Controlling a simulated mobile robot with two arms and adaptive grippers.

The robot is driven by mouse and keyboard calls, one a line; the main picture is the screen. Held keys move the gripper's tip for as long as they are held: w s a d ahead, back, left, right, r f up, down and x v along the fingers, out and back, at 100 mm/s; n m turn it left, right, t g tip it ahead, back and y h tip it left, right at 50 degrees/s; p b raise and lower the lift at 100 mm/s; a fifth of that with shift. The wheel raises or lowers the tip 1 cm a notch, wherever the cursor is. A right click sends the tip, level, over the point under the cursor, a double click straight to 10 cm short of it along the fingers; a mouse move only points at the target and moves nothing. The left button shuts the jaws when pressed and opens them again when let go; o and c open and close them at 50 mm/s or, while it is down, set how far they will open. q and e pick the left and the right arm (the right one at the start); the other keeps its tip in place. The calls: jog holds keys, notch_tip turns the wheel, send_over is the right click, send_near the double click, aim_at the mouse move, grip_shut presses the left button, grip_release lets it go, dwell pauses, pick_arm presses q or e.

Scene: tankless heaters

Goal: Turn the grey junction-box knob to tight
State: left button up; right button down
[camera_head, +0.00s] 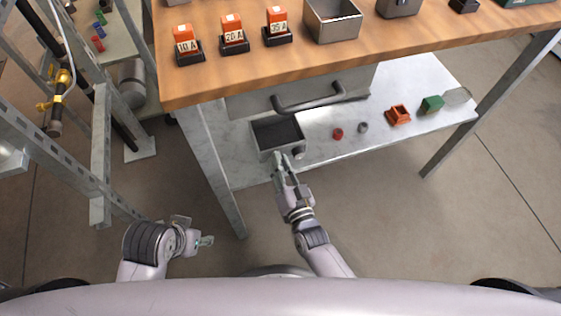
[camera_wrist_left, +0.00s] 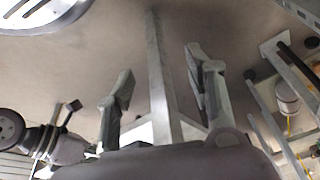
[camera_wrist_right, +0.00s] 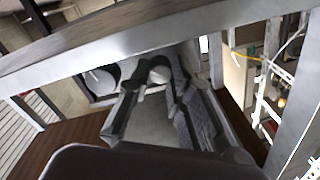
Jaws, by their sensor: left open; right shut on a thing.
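The grey junction box (camera_head: 261,146) is an open-topped box with a dark inside, on the lower shelf under the drawer. My right gripper (camera_head: 279,161) reaches its front wall. In the right wrist view its fingers are closed around a small light-grey round piece, which looks like the knob (camera_wrist_right: 158,74). In the head view the fingertips hide that piece, so its turn position cannot be told. A dark round piece (camera_head: 298,153) shows beside the fingertips at the box's front right corner. My left gripper (camera_head: 207,241) is open and empty, low at the left, away from the bench.
The wooden bench top (camera_head: 400,42) overhangs the shelf, and a drawer handle (camera_head: 308,100) juts out above the box. A red cap (camera_head: 338,134), orange block (camera_head: 398,115) and green block (camera_head: 432,104) lie right on the shelf (camera_head: 380,135). A bench leg (camera_head: 215,170) stands to the left.

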jog(key=m, duration=0.3)
jog(key=shift+f, duration=0.1)
jog(key=m, duration=0.2)
jog(key=shift+m, duration=0.3)
jog(key=shift+m+h+b, duration=0.3)
jog(key=shift+m+b, duration=0.1)
jog(key=shift+m, duration=1)
pick_arm(q)
jog(key=v, duration=0.2)
jog(key=shift+s+r, duration=0.2)
jog(key=shift+r, duration=0.15)
jog(key=shift+a, duration=0.15)
pick_arm(e)
jog(key=c, duration=1.5)
grip_release()
jog(key=shift+o, duration=0.2)
pick_arm(q)
jog(key=shift+w, duration=0.1)
